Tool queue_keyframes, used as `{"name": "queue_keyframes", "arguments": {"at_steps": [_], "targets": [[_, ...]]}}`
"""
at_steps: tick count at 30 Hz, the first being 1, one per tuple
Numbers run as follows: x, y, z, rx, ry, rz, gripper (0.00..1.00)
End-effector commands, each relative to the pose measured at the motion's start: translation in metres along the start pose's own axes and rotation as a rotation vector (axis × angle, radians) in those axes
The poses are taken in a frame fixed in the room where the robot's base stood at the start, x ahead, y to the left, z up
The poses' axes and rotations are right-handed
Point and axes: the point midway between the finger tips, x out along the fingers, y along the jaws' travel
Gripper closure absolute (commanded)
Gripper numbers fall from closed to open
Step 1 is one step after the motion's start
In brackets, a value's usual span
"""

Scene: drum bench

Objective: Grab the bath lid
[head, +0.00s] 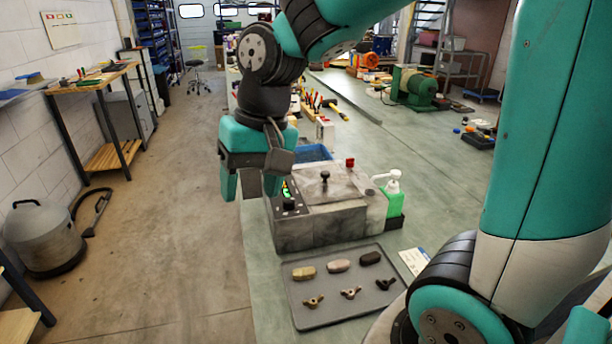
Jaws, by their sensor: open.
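The bath lid (336,190) is a grey metal plate with a dark knob (325,177) standing up near its middle. It lies on top of the grey metal bath (318,228) on the bench. My gripper (250,188) points down with its teal fingers apart and nothing between them. It hangs to the left of the lid, near the bath's control panel (289,200), and partly hides the bath's left side. I cannot tell how high above the bench the fingertips are.
A green-labelled pump bottle (393,197) stands right of the bath. A grey tray (310,319) with several small parts lies in front. A blue bin (313,152) and tools lie behind. The bench right of the bottle is fairly clear.

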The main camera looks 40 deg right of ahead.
Motion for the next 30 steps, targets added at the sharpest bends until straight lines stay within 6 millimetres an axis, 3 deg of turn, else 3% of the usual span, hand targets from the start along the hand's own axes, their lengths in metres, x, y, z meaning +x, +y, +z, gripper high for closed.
{"name": "queue_keyframes", "arguments": {"at_steps": [1,3,6,9,12,17,30], "targets": [[-0.02,0.026,-0.044,0.259,0.017,0.041,0.41],[-0.034,0.068,-0.093,0.617,0.049,0.089,0.41],[-0.05,0.135,-0.142,1.085,0.097,0.141,0.41],[-0.061,0.194,-0.17,1.453,0.142,0.173,0.41],[-0.066,0.233,-0.182,1.691,0.174,0.189,0.41],[-0.056,0.258,-0.186,1.827,0.191,0.199,0.41],[0.034,0.277,-0.184,1.822,0.19,0.199,0.41]]}}
